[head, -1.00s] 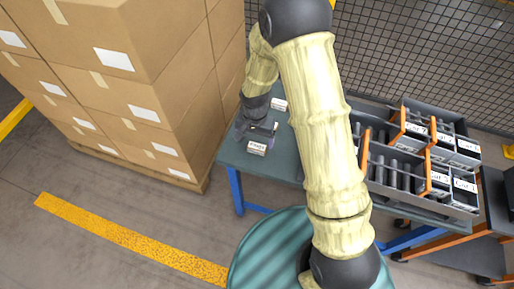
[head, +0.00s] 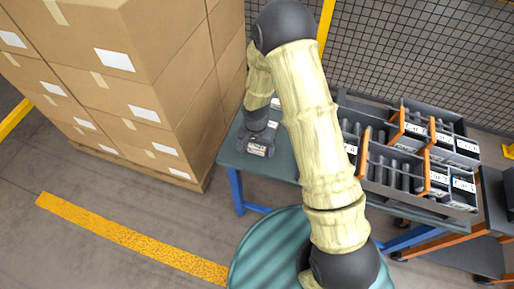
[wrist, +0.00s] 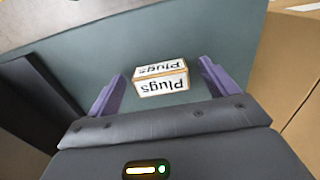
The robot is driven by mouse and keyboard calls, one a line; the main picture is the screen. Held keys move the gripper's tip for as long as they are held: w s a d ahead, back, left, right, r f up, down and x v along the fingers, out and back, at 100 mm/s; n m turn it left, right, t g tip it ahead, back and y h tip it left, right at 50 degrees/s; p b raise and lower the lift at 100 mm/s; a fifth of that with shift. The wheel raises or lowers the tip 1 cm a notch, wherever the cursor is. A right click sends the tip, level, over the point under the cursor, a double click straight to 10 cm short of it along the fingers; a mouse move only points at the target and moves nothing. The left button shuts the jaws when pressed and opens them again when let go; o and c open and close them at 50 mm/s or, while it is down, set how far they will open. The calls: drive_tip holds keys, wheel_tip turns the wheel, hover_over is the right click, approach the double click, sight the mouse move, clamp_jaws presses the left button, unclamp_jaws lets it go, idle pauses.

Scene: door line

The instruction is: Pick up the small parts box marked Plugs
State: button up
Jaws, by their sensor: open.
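My gripper is open. Whether the fingers reach down beside the box is hard to tell.
The blue-legged table (head: 229,158) has a second small white box, partly hidden behind my arm (head: 275,103). Stacked cartons (head: 165,90) stand close on the left. A grey rack with dividers and orange edges (head: 398,178) fills the table's right side.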

sight(256, 148)
drive_tip(key=c, duration=1.1)
drive_tip(key=shift+o, duration=0.2)
wheel_tip(256, 148, up, 10)
idle(0.4)
